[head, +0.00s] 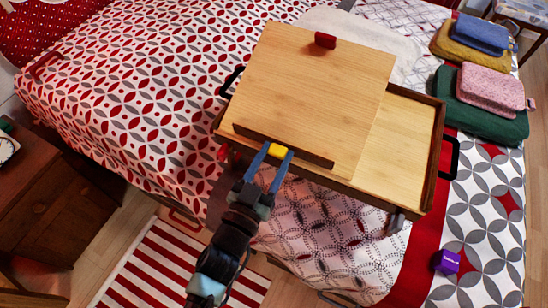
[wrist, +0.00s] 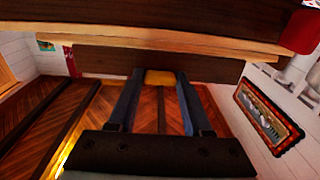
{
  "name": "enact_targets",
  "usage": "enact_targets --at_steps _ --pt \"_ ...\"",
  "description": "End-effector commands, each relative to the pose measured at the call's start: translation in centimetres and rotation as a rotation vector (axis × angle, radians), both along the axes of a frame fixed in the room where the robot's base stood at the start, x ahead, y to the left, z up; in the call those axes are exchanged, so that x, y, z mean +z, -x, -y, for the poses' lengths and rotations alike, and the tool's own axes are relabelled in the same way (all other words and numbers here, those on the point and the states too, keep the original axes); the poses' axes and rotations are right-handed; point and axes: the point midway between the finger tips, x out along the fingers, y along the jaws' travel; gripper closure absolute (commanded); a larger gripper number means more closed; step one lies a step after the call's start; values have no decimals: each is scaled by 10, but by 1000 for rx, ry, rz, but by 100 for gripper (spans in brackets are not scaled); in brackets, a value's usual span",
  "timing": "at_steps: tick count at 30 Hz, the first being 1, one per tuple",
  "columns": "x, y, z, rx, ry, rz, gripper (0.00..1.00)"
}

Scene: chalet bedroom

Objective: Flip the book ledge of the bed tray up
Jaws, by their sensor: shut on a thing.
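The bed tray (head: 410,130) stands on the bed, with dark rims and a light wood top. Its light panel (head: 318,85) has a red tab (head: 325,40) at the far edge. The book ledge (head: 310,155) is a dark strip along the panel's near edge, with a yellow tab (head: 278,150) at its middle. My gripper (head: 270,158) reaches it from the near side, its blue fingers shut on the yellow tab. In the wrist view the tab (wrist: 160,77) sits between the fingertips, below a dark board. I cannot tell the ledge's exact angle.
Folded cloths (head: 490,80) in several colours lie on the bed at the right. A wooden nightstand (head: 45,200) stands at the left. A striped rug (head: 170,265) covers the floor in front.

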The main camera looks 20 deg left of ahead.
Motion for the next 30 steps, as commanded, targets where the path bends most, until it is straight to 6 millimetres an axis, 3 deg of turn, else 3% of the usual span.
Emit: enact_targets --at_steps 1,6,25,26,30 --pt "-10 0 0 2 2 28 100" --pt "-14 2 0 2 3 118 100" --pt "-9 4 0 1 2 213 100" --pt "-9 4 0 1 2 213 47" --pt "-9 4 0 1 2 213 21"
